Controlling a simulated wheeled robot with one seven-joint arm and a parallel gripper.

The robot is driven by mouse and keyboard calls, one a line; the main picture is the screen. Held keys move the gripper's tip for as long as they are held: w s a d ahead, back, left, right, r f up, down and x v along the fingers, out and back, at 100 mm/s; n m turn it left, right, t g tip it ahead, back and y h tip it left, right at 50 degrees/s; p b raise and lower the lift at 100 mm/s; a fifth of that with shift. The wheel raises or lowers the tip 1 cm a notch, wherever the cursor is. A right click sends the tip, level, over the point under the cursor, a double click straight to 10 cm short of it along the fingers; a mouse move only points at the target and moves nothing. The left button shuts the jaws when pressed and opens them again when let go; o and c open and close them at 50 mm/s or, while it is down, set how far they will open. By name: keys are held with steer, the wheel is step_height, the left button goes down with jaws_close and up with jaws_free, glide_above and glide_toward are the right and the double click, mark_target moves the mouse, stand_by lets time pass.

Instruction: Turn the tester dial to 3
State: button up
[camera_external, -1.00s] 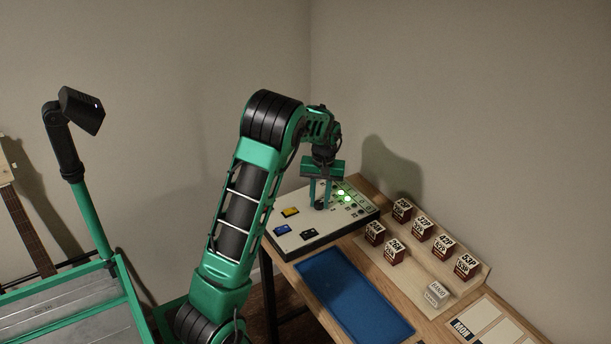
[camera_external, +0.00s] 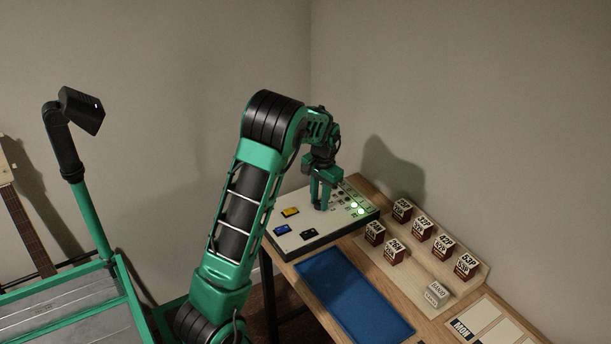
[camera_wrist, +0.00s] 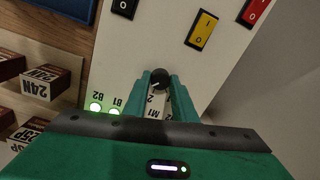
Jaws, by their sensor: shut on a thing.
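The tester (camera_external: 345,225) is a white panel box at the back left of the bench. Its face also shows in the wrist view (camera_wrist: 150,42). The dial is a small round black knob (camera_wrist: 160,76) on that face. My gripper (camera_wrist: 160,82) is shut on the dial, one green finger on each side. In the external view my gripper (camera_external: 321,205) points down at the panel and hides the dial. The number the dial points to cannot be read. Two green lights (camera_wrist: 105,109) glow beside the labels B1 and B2; they show in the external view too (camera_external: 357,207).
Rocker switches, one of them yellow (camera_wrist: 201,28), sit near the dial. A blue tray (camera_external: 350,295) lies in front of the tester. Several labelled boxes (camera_external: 443,246) stand on a wooden rack (camera_external: 412,275) to the right. A wall is close behind.

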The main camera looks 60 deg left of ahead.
steer(key=shift+w+r, duration=0.1)
steer(key=shift+w, duration=0.05)
steer(key=o, duration=1)
steer(key=shift+o, duration=0.2)
step_height(320, 180, up, 11)
steer(key=shift+d+f, duration=0.2)
steer(key=shift+d, duration=0.05)
